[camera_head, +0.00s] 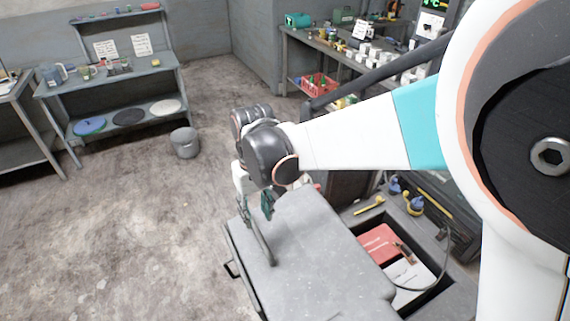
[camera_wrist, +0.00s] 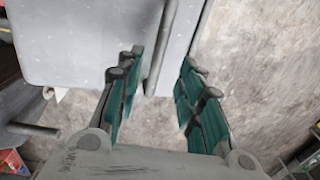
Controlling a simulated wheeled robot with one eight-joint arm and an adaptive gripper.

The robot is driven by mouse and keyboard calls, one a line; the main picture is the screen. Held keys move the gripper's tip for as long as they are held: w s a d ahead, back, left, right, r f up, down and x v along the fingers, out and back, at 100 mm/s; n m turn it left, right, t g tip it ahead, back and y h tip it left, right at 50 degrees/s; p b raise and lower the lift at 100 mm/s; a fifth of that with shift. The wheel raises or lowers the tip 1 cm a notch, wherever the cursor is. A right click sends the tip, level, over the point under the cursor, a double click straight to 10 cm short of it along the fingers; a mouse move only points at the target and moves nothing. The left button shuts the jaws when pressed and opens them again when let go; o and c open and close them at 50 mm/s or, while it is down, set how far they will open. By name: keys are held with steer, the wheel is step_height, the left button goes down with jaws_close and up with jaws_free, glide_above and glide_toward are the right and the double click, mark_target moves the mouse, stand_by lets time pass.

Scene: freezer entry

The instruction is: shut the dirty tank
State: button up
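A grey tank-like body has a broad grey lid or panel (camera_head: 325,255) below my arm. My gripper (camera_head: 258,203) is over the left far edge of the panel, close to the bar's upper end. In the wrist view its green-padded fingers (camera_wrist: 158,95) are apart with nothing clamped between them. Any contact with the bar is unclear. No label marks it as dirty.
An open bay (camera_head: 365,222) right of the panel holds a red item (camera_head: 379,243) and a white one. A grey bucket (camera_head: 185,142) stands on the floor. Benches line the back and left walls. Bare floor (camera_head: 130,240) lies free at left.

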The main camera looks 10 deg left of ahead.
mark_target(257, 230)
step_height(257, 230, down, 7)
steer(key=b, duration=0.3)
steer(key=shift+s+a+r, duration=0.1)
steer(key=shift+c, duration=0.6)
jaws_close()
